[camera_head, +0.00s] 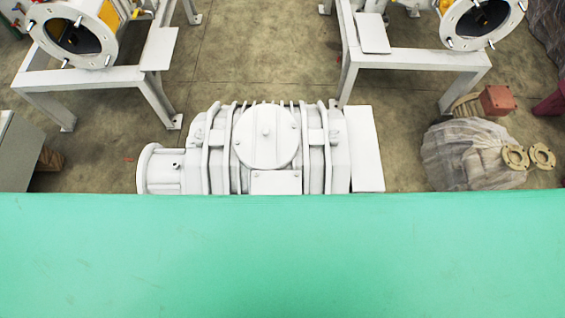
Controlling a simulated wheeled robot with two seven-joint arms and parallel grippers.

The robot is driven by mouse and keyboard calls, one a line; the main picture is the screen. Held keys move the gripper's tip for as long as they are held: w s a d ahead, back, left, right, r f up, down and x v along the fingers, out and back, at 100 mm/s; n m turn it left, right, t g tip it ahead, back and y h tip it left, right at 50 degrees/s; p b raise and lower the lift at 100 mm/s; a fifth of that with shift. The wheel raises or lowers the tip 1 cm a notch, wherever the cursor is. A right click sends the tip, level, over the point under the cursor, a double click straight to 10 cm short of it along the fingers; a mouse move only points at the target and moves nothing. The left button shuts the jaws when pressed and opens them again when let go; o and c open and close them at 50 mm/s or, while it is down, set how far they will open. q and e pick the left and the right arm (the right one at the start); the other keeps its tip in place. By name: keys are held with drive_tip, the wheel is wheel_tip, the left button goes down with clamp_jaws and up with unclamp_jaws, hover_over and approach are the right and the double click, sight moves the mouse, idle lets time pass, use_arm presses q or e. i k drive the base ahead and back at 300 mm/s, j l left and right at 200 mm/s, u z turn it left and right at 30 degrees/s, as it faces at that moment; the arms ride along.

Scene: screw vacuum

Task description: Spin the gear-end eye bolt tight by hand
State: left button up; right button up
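A white vacuum pump (266,145) with ribbed casing lies beyond the far edge of the green surface, and that edge cuts off its lower part. A round cover (264,152) with a small central knob is on its middle. A short cylinder end (158,172) is on its left and a flat white plate (366,150) on its right. Small bolt-like bumps show on the casing, but I cannot tell whether any is the eye bolt. Neither of my grippers is in view.
A wide, bare green surface (280,255) fills the foreground. White steel frames (95,80) and (415,58) carry flanged machines behind. A plastic-wrapped bundle (465,155) and a red box (497,100) stand at right. The concrete floor (255,60) between the frames is clear.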

sight(333, 135)
drive_tip(key=k+l+z, duration=0.15)
drive_tip(key=l+z, duration=0.15)
drive_tip(key=k+l+z, duration=0.25)
drive_tip(key=l, duration=0.25)
drive_tip(key=l+z, duration=0.3)
drive_tip(key=l, duration=0.1)
